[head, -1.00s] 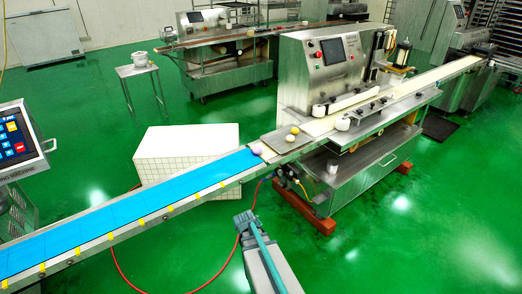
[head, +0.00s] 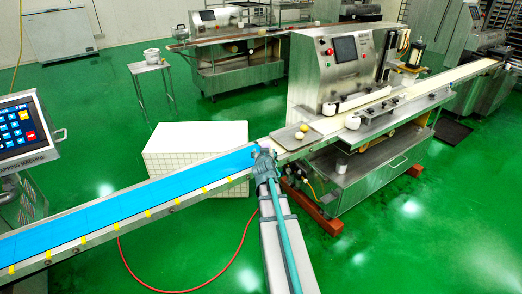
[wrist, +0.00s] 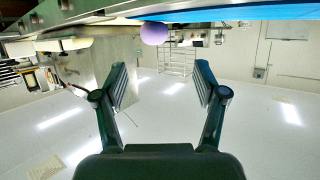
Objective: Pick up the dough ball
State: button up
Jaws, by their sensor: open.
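The dough ball, pale purple and round (wrist: 155,33), shows in the wrist view near the top, at the edge of the blue belt (wrist: 245,12). My gripper (wrist: 161,78) is open and empty, its two dark fingers spread apart; the ball appears beyond the fingertips, not between them. In the head view my gripper (head: 264,157) is at the right end of the blue belt (head: 130,205), and I cannot make out the purple ball there, apparently hidden behind the gripper.
A white tiled block (head: 195,140) stands behind the belt. A control screen (head: 20,128) is at the left.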

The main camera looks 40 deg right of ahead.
aim_at(266, 145)
jog(key=p+x, duration=0.1)
jog(key=x, duration=0.2)
jog(key=p+x, duration=0.1)
jog(key=x, duration=0.2)
jog(key=p+x, duration=0.1)
jog(key=x, duration=0.3)
jog(key=shift+s+d, duration=0.25)
jog(key=shift+d, duration=0.1)
jog(key=c, duration=1.3)
